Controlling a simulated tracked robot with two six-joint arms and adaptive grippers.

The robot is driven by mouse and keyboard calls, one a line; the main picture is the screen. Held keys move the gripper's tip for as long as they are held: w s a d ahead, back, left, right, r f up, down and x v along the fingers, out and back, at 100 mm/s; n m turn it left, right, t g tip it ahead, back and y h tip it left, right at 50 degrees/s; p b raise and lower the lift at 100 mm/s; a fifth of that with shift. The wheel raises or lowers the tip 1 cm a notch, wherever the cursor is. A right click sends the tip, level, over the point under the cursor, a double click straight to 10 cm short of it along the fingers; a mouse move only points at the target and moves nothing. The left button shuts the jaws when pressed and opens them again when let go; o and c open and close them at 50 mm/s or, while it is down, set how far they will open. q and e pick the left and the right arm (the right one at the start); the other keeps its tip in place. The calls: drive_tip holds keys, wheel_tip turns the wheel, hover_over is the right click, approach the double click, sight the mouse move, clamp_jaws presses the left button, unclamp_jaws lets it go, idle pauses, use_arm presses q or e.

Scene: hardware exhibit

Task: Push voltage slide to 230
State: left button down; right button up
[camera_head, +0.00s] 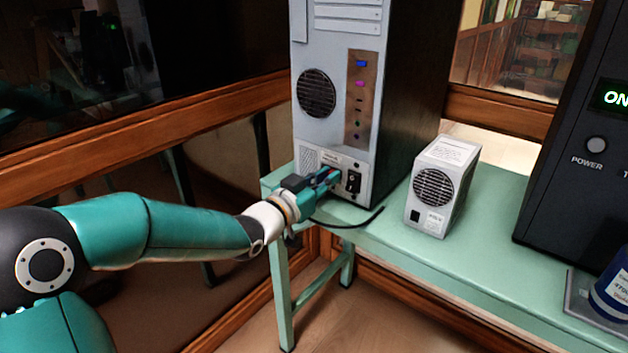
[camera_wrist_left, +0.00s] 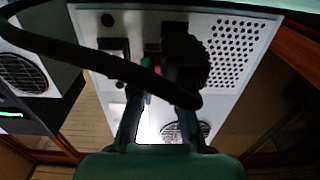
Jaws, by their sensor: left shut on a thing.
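The grey computer tower (camera_head: 328,131) stands on the green bench, with its power supply panel low down. My left gripper (camera_head: 328,177) is at that panel, left of a black socket (camera_head: 352,183). It is shut on what looks like a black plug (camera_wrist_left: 187,62) with a thick black cable (camera_wrist_left: 95,62). The cable loops across the left wrist view and hides part of the fingers. It also trails over the bench in the head view (camera_head: 352,224). My right gripper is not in view.
A small grey power unit (camera_head: 435,188) with a fan stands right of the tower. A large black cabinet (camera_head: 572,130) with a green display is at the far right, with a blue can (camera_head: 611,287) before it. The green bench (camera_head: 480,247) is clear between them.

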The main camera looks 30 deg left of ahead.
use_arm(q)
drive_tip(key=shift+d, duration=0.2)
drive_tip(key=shift+f, duration=0.1)
drive_tip(key=c, duration=1.2)
unclamp_jaws()
drive_tip(key=shift+d, duration=0.15)
drive_tip(key=shift+o, duration=0.2)
drive_tip(key=shift+s+a, duration=0.25)
drive_tip(key=shift+s, duration=0.4)
drive_tip(key=s, duration=1)
drive_tip(key=shift+s+a, duration=0.35)
drive_tip(key=shift+d, duration=0.1)
